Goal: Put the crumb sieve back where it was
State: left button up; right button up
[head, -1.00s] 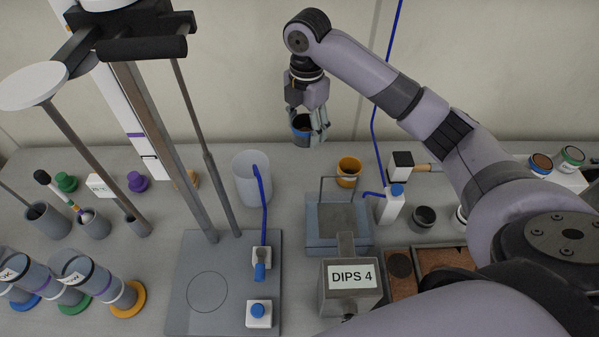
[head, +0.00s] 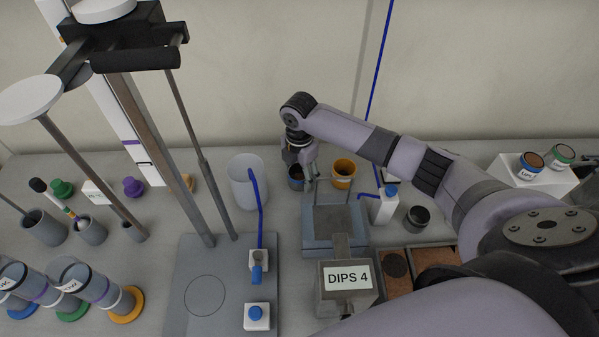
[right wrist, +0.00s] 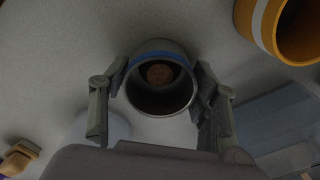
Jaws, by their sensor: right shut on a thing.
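I take the crumb sieve to be the small dark grey cup (head: 296,182) with a blue band, just left of an orange cup (head: 343,173) at the back of the counter. My right gripper (head: 303,177) is shut on it from above. In the right wrist view the sieve (right wrist: 160,102) sits between the two fingers (right wrist: 160,78), its opening facing the camera and something round and brown inside. It is low over the counter; whether it touches is unclear. The orange cup (right wrist: 284,30) stands apart from it. My left gripper is out of view.
A clear beaker (head: 247,184) with a blue tube stands left of the sieve. The grey DIPS 4 device (head: 346,281) and its tray (head: 320,240) are in front. A white bottle (head: 386,205) and dark jar (head: 416,219) stand to the right.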

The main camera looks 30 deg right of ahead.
jog(key=o, duration=1.4)
jog(key=shift+f, duration=0.1)
jog(key=shift+c, duration=0.2)
notch_tip(320, 180, up, 12)
jog(key=shift+r, duration=0.2)
